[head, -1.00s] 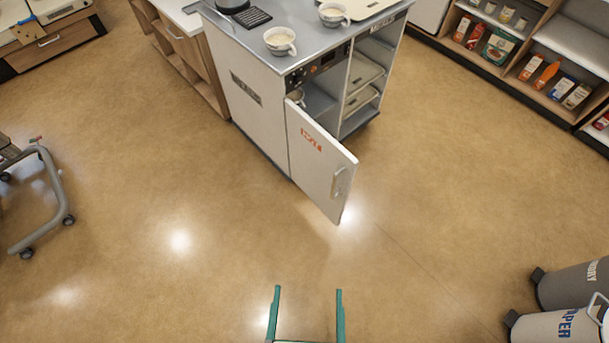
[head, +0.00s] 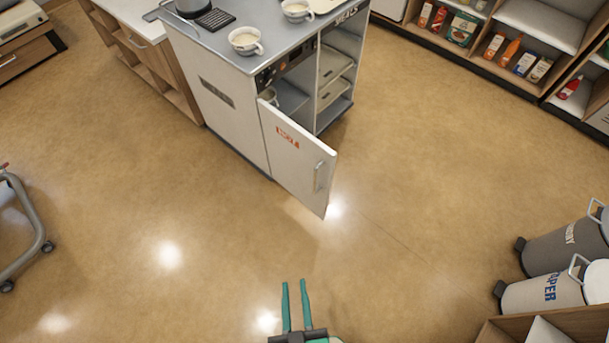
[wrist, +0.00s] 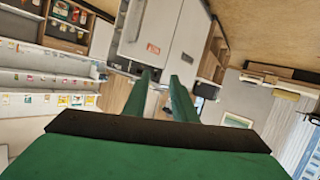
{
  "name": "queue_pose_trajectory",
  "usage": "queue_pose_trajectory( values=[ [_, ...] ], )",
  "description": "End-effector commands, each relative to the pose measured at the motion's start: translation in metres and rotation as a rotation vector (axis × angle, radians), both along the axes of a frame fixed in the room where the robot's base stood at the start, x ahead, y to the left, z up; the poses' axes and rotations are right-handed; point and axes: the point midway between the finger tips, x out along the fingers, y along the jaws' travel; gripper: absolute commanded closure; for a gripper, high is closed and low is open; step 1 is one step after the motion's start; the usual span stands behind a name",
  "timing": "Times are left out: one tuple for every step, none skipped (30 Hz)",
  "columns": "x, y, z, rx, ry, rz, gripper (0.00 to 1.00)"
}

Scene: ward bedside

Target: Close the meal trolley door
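The meal trolley (head: 222,110) is a white cabinet with a grey top at the upper middle of the head view. Its white door (head: 292,160), with a red label and a grey handle (head: 319,176), stands wide open toward the lower right. Shelves and a cup show behind it. My gripper (head: 294,282) is at the bottom of the head view, below and apart from the door. Its green fingers hold nothing and have a narrow gap between them. In the wrist view the fingers (wrist: 163,76) point toward the white trolley front with the red label.
Two bowls (head: 245,41) and a pot stand on the trolley top. Bins (head: 545,293) stand at the lower right, with a wooden unit edge below them. A wheeled frame (head: 30,225) is at the left. Open shelving (head: 520,50) lines the upper right. The floor around the door is clear.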

Motion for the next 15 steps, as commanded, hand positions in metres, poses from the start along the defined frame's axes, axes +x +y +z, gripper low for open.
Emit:
queue_pose_trajectory(
  values=[
    [0.01, 0.005, -0.018, -0.048, 0.023, 0.031, 0.88],
    [0.014, 0.007, -0.029, -0.08, 0.041, 0.047, 0.96],
    [0.02, 0.009, -0.043, -0.124, 0.063, 0.068, 1.0],
    [0.025, 0.01, -0.053, -0.158, 0.08, 0.081, 1.0],
    [0.03, 0.011, -0.064, -0.193, 0.097, 0.094, 1.0],
    [0.037, 0.012, -0.076, -0.239, 0.116, 0.11, 1.0],
    [0.042, 0.013, -0.085, -0.275, 0.132, 0.121, 1.0],
    [0.048, 0.013, -0.094, -0.311, 0.146, 0.13, 1.0],
    [0.056, 0.013, -0.105, -0.358, 0.164, 0.141, 1.0],
    [0.062, 0.013, -0.112, -0.393, 0.176, 0.148, 1.0],
    [0.068, 0.013, -0.12, -0.43, 0.19, 0.154, 1.0],
    [0.076, 0.012, -0.128, -0.478, 0.205, 0.16, 1.0],
    [0.083, 0.011, -0.135, -0.515, 0.216, 0.164, 1.0],
    [0.09, 0.01, -0.14, -0.551, 0.226, 0.164, 1.0],
    [0.1, 0.009, -0.146, -0.601, 0.239, 0.165, 1.0]
  ],
)
